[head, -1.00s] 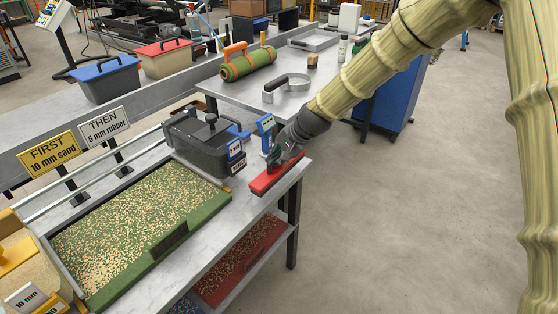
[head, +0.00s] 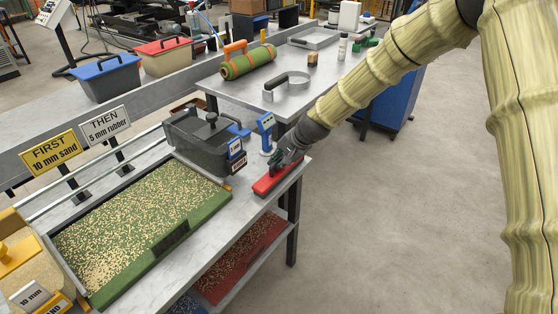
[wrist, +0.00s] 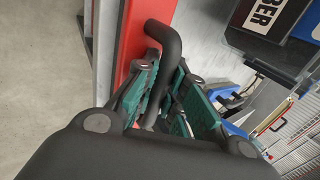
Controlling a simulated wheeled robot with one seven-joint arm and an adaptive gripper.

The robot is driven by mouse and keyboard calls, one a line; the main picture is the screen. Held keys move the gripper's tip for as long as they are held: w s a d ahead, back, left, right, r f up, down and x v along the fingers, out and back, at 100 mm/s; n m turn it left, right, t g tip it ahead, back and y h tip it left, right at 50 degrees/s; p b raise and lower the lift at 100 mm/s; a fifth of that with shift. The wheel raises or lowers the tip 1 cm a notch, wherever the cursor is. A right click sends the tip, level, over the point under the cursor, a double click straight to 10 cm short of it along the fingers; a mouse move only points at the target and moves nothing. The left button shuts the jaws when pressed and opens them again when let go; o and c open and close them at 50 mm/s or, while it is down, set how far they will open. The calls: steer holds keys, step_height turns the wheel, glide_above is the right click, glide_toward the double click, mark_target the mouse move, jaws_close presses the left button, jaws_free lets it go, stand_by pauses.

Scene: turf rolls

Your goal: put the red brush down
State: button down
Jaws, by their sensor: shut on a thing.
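The red brush (head: 265,188) is at the right end of the grey bench, near its front corner, beside the dark rubber box. In the wrist view its red body (wrist: 133,38) runs up the picture and its black bar handle (wrist: 166,40) stands out from it. My gripper (head: 283,161) is over the brush, with its green-padded fingers (wrist: 160,95) closed around the black handle. The brush looks level and at the bench top; whether its underside touches cannot be told, since the underside is hidden.
The dark rubber box (head: 205,143) and a blue-headed gauge (head: 267,132) stand close behind the brush. A turf tray (head: 140,225) fills the bench to the left. The bench's front edge is close, with open floor (head: 400,220) to the right.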

steer(key=c, duration=1.5)
jaws_free()
steer(key=shift+f, duration=0.1)
steer(key=v, duration=1.2)
steer(key=shift+b, duration=0.4)
steer(key=s+d+f+n+g+h, duration=0.1)
steer(key=s+d+f, duration=0.3)
steer(key=f, duration=0.5)
steer(key=s+d+f+h, duration=0.1)
steer(key=s+f, duration=0.6)
steer(key=f, duration=0.1)
steer(key=s+d+f+n+g+h, duration=0.1)
steer(key=s+d+f, duration=0.3)
steer(key=f, duration=0.5)
steer(key=s+d+f+n, duration=0.1)
steer(key=s+d+f, duration=0.2)
steer(key=s, duration=0.7)
steer(key=s+d+f+n+g+h, duration=0.1)
steer(key=s+f, duration=0.4)
steer(key=s, duration=0.6)
steer(key=s+d+f+n+g+h, duration=0.1)
steer(key=s+d+f, duration=0.4)
steer(key=s, duration=0.6)
steer(key=shift+s+n, duration=0.25)
steer(key=shift+n, duration=0.65)
